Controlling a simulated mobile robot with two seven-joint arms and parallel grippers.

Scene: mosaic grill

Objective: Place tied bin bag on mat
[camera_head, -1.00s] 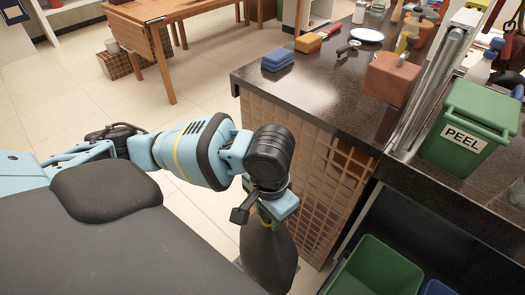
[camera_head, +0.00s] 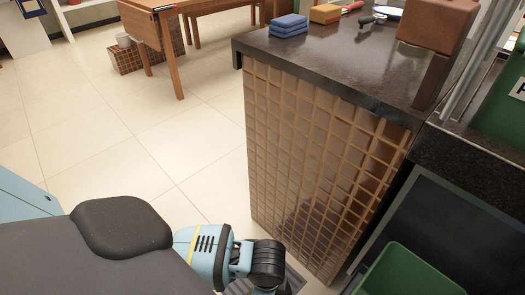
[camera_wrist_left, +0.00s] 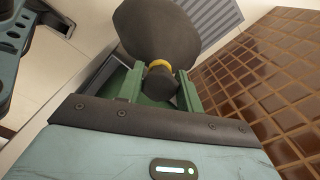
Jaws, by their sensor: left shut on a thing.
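The tied bin bag (camera_wrist_left: 158,30) is dark and rounded, with a yellow tie around its neck. My left gripper (camera_wrist_left: 160,82) is shut on the neck just below the tie, in the left wrist view. The mat (camera_wrist_left: 206,12) is a grey ribbed panel beyond the bag at the top right of that view, partly covered by the bag. I cannot tell whether the bag touches it. In the head view a small part of the mat (camera_head: 294,279) shows beside my left wrist at the bottom edge; the bag and gripper fingers are hidden there. My right gripper is not in view.
A counter with a brown tiled side (camera_head: 310,170) stands just right of my left arm. A green bin (camera_head: 405,275) is at the lower right. Open tiled floor (camera_head: 140,130) lies to the left.

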